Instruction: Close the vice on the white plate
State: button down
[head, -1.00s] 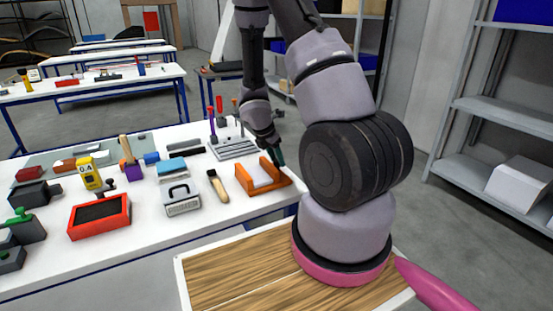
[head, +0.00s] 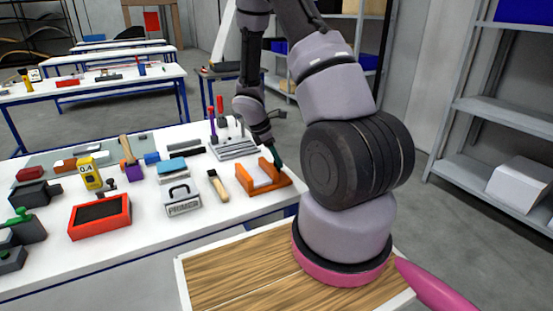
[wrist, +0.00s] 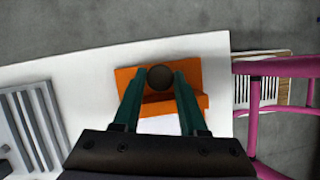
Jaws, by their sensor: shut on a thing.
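The orange vice (head: 243,182) stands near the right end of the white workbench. The white plate (head: 261,178) lies between its orange side walls; in the wrist view the plate (wrist: 160,125) shows partly between my fingers. A dark round knob (wrist: 160,78) sits at the vice's orange jaw (wrist: 125,82). My gripper (wrist: 159,76) has its teal fingers on either side of the knob and is shut on it. In the head view my gripper (head: 277,157) is small at the vice's right side, and the knob is hidden there.
A grey slotted rack with upright tools (head: 236,150) stands behind the vice. A brush (head: 218,187), a grey primer box (head: 182,198) and a red tray (head: 98,216) lie to its left. The bench's right edge is close to the vice.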

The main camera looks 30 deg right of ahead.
dwell(0.4)
jog(key=shift+c, duration=2.2)
grip_release()
jog(key=shift+r, duration=0.1)
jog(key=v, duration=1)
jog(key=shift+r, duration=0.3)
jog(key=shift+w+a, duration=0.1)
jog(key=shift+a, duration=0.05)
jog(key=s+a+r+m+t+y, duration=0.15)
jog(key=s+r+m, duration=0.3)
jog(key=r, duration=0.45)
jog(key=s+a+r+m+t+y, duration=0.1)
jog(key=s+a+r+m+t, duration=0.1)
jog(key=s+r+m, duration=0.5)
jog(key=s+a+r+m+t+y, duration=0.4)
jog(key=s+r+m, duration=0.4)
jog(key=r, duration=0.5)
jog(key=shift+s+a, duration=0.55)
